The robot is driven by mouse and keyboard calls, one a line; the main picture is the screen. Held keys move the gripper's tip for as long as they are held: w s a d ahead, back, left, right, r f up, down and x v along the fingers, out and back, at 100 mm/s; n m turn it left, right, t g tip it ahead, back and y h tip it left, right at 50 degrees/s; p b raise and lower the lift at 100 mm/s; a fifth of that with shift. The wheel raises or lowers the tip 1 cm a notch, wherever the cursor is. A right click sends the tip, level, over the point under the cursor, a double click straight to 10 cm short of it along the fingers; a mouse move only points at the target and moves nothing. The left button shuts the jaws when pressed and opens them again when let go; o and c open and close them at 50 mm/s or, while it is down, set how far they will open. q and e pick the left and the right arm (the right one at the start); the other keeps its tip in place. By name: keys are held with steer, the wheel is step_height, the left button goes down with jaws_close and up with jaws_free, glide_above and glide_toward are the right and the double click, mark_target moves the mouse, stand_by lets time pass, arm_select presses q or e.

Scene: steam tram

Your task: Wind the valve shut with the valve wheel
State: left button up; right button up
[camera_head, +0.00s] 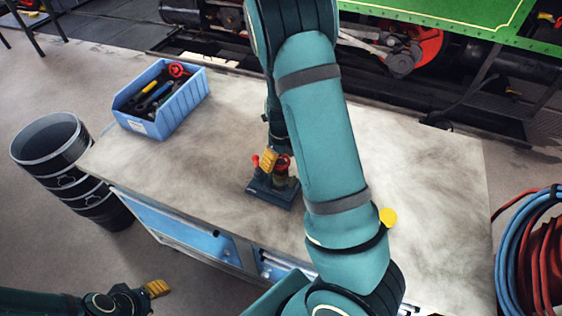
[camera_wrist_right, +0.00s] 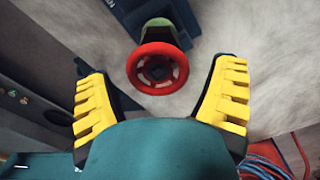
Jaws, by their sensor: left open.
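The red valve wheel (camera_head: 283,161) sits on a small valve with a dark blue base (camera_head: 270,193) on the workbench. In the right wrist view the wheel (camera_wrist_right: 157,50) faces the camera on a greenish stem. My right gripper (camera_head: 268,158) is at the valve, partly hidden by my own arm. In its wrist view the right gripper (camera_wrist_right: 160,82) is open, with yellow fingertips on either side of the wheel and a gap at each side. My left gripper (camera_head: 156,289) is at the lower left, away from the bench, open and empty.
A blue bin (camera_head: 180,112) with tools and a red wheel-like part stands at the bench's (camera_head: 225,120) back left. A black barrel (camera_head: 58,150) stands left of the bench. Coiled hoses (camera_head: 510,260) are at the right. Tram machinery (camera_head: 400,50) lies behind. My right arm hides the bench's middle.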

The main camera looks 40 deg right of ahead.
steer(key=shift+o, duration=1.1)
steer(key=shift+w+r, duration=0.1)
steer(key=shift+r, duration=0.05)
steer(key=shift+r, duration=2.45)
